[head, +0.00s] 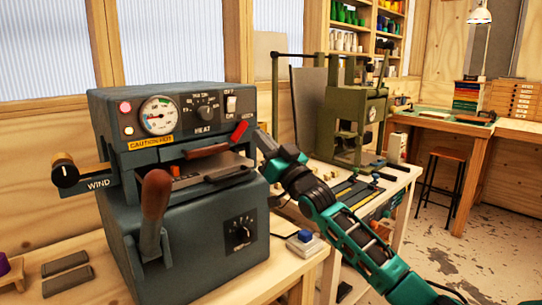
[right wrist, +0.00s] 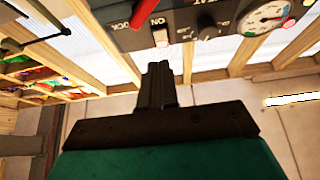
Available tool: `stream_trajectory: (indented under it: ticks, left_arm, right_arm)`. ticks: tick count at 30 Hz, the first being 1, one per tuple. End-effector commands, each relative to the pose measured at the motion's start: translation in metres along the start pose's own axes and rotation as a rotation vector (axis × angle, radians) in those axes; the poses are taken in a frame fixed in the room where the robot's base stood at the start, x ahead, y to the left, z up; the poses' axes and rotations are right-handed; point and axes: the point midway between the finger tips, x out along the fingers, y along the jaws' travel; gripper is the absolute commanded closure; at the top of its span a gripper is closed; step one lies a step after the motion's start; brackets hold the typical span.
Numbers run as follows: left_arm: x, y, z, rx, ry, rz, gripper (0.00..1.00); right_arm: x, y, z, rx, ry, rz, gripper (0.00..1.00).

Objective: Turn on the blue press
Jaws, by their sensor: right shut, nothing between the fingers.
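The blue-grey press (head: 180,225) stands on the bench at the left in the head view. On its upper right front is a white rocker switch (head: 231,104) with an OFF label above it. In the right wrist view the white switch (right wrist: 160,38) shows beside an ON label, just beyond my fingertips. My right gripper (head: 262,141) is shut and empty, to the right of and below the switch, apart from it as far as I can see. Its closed fingers (right wrist: 158,68) point toward the press in the right wrist view. My left gripper is out of view.
A red LOCK lever (head: 239,131) sits just below the switch. A gauge (head: 158,115) and a heat dial (head: 206,112) are to its left. A brown-handled lever (head: 155,205) projects in front. An olive-green press (head: 352,120) stands behind my right arm.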

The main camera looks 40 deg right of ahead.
Motion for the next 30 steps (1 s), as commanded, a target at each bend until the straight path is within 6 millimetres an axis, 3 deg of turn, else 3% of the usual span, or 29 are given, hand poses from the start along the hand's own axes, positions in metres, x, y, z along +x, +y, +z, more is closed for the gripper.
stream_trajectory:
  ticks: [3,9,30]
  left_arm:
    - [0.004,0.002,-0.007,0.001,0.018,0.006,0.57]
    - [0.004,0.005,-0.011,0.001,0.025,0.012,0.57]
    - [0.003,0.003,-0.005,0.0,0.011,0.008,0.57]
  right_arm:
    - [-0.017,0.0,0.006,0.0,-0.003,0.0,1.0]
    - [-0.031,0.0,0.008,0.0,0.0,0.0,1.0]
    - [-0.035,-0.003,0.015,0.0,-0.013,-0.001,1.0]
